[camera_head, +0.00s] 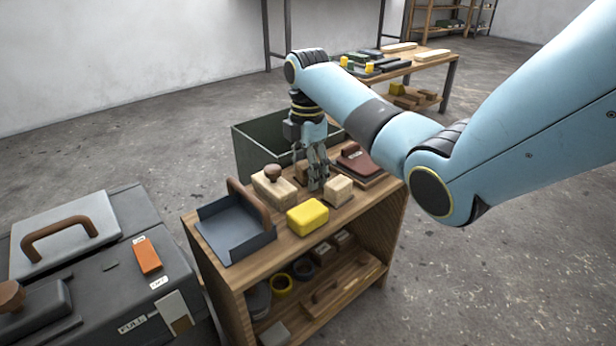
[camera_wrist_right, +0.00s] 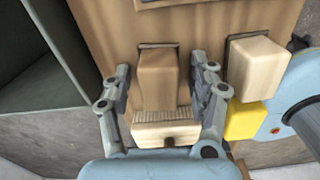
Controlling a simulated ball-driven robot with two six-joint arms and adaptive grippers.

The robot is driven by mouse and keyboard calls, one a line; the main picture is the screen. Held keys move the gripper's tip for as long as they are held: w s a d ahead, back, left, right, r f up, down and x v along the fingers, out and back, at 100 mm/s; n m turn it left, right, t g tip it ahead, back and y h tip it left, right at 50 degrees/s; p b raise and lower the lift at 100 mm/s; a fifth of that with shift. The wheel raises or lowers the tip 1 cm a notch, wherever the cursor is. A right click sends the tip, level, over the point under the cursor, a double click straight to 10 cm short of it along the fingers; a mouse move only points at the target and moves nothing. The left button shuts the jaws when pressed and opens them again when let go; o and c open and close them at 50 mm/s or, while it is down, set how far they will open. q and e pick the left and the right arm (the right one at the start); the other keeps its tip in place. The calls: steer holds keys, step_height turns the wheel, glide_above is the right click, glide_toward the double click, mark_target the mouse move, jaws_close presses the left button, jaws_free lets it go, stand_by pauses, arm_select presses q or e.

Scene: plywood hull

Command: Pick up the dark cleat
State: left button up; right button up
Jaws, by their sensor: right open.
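The dark cleat, a plain brown wooden block (camera_wrist_right: 158,78), lies on the wooden bench top between the fingers of my right gripper (camera_wrist_right: 163,85) in the wrist view. One finger is on each side of it, and the gripper looks open, with a gap at the left. In the head view my right gripper (camera_head: 316,180) points down over the bench, and the brown block (camera_head: 301,172) shows partly behind its fingers. A paler wooden block (camera_wrist_right: 257,66) sits to the right in the wrist view. My left gripper is not in view.
A light block (camera_head: 268,188) with a brown knob, a yellow block (camera_head: 307,216), a pale block (camera_head: 339,190) and a maroon tool (camera_head: 356,158) crowd the bench. A grey handled tray (camera_head: 236,232) stands left. A dark green bin (camera_head: 262,140) is behind.

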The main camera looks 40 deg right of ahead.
steer(key=shift+r, duration=0.1)
steer(key=c, duration=1.2)
steer(key=shift+r+p, duration=0.35)
steer(key=shift+r, duration=0.15)
step_height(320, 180, up, 4)
steer(key=p, duration=0.2)
steer(key=shift+w+p, duration=0.15)
steer(key=shift+p, duration=0.2)
arm_select(q)
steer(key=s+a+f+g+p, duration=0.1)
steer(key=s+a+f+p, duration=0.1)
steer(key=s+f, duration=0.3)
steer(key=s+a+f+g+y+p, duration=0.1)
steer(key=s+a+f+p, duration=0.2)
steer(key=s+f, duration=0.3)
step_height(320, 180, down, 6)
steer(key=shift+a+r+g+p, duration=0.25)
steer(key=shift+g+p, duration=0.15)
steer(key=shift+p, duration=0.4)
arm_select(e)
steer(key=s+d+r, duration=0.2)
steer(key=s, duration=0.1)
steer(key=s+d+r, duration=0.2)
steer(key=s, duration=0.1)
steer(key=s+d+r, duration=0.2)
steer(key=s, duration=0.2)
steer(key=shift+d, duration=0.15)
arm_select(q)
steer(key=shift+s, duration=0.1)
